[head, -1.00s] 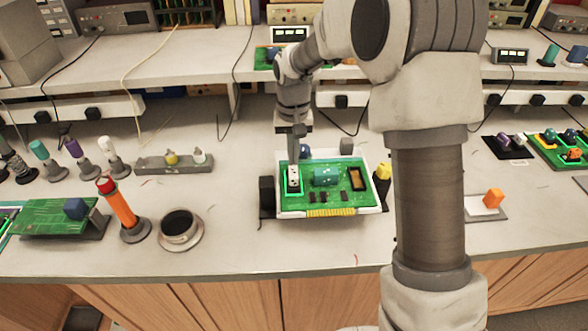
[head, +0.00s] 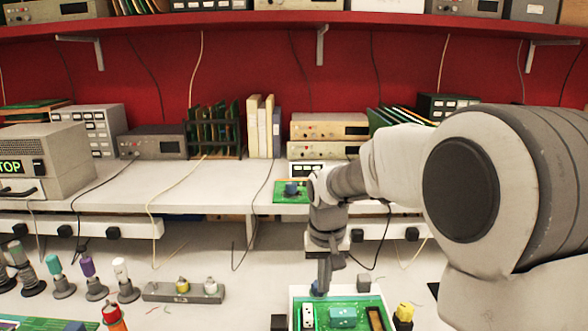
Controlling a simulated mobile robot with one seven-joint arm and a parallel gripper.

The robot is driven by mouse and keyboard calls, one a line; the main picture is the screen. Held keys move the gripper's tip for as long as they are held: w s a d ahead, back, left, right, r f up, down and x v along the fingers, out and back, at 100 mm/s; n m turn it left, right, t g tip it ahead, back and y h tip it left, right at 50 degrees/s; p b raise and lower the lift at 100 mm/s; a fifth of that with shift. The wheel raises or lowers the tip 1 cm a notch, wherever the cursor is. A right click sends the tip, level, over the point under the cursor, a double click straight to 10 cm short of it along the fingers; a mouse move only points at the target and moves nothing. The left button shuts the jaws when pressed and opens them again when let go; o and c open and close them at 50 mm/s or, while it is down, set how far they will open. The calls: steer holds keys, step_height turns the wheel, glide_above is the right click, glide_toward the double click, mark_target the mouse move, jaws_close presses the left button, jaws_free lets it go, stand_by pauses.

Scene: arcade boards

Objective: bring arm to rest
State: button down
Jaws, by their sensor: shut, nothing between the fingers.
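My gripper (head: 323,286) points down over the back edge of a green circuit board (head: 341,304) in a white frame, low in the head view. Its narrow fingers look closed, with nothing visible between them. A white block with dark holes (head: 307,317) stands on the board, below and left of the fingertips and apart from them. A teal part (head: 343,316) and a dark part (head: 375,318) are also on the board. A small blue part (head: 315,289) shows just beside the fingertips; I cannot tell whether they touch. My arm fills the right side.
A yellow part (head: 405,311) stands right of the board. Behind is a raised shelf (head: 210,178) with a small board (head: 291,191). Open air lies above the bench.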

steer(key=s+d+r+t, duration=0.2)
steer(key=s+d+r, duration=0.3)
steer(key=s+r, duration=0.55)
steer(key=s+d+f+t, duration=0.1)
steer(key=s+d+t, duration=0.1)
steer(key=s, duration=1)
steer(key=shift+s+d, duration=0.35)
